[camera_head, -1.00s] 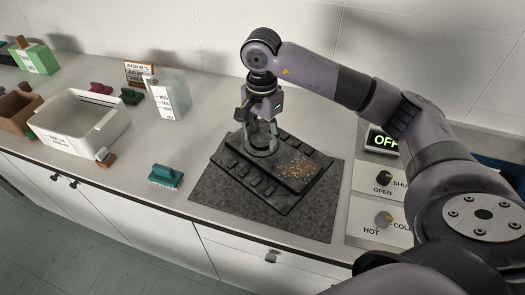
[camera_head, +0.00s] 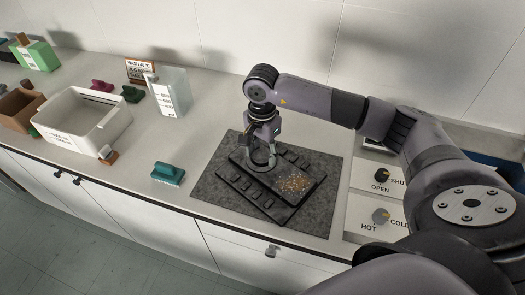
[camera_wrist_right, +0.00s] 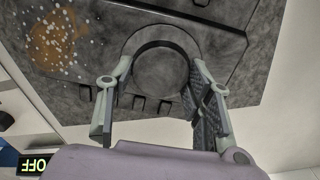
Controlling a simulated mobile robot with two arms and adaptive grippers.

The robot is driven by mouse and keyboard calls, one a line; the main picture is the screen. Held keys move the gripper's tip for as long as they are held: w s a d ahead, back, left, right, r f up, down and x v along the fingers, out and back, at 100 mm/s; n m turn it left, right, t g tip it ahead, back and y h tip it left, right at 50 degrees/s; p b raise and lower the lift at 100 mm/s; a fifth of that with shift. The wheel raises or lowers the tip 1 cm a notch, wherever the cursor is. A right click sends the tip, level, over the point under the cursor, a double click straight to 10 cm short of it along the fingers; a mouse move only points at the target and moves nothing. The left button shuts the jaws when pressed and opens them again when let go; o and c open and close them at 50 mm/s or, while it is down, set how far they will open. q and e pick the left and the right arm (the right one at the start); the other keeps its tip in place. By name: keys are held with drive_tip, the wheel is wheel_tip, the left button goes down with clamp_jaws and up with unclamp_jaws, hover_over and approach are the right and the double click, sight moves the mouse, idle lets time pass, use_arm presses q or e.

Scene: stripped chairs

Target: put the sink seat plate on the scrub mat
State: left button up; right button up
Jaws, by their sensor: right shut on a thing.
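The sink seat plate (camera_head: 292,204) is a dark, slotted rectangular plate with a patch of brown and white specks near its right end. It is over the grey scrub mat (camera_head: 313,219), within its outline and turned at an angle to it. It looks low on the mat, but I cannot tell if it rests fully on it. My right gripper (camera_head: 261,163) is shut on the plate's round raised part. In the right wrist view the fingers (camera_wrist_right: 160,85) sit on both sides of this ring, and the specks (camera_wrist_right: 58,42) show at upper left. My left gripper is out of view.
A teal brush (camera_head: 167,174) lies left of the mat. Farther left are a white basin (camera_head: 80,125), a clear measuring container (camera_head: 170,95) and a brown box (camera_head: 18,108). A panel with knobs (camera_head: 381,175) stands right of the mat. The counter's front edge is close.

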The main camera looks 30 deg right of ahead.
drive_tip(key=o, duration=1.5)
wheel_tip(320, 180, up, 12)
drive_tip(key=b, duration=0.3)
drive_tip(key=shift+r+b, duration=0.1)
drive_tip(key=shift+b, duration=0.2)
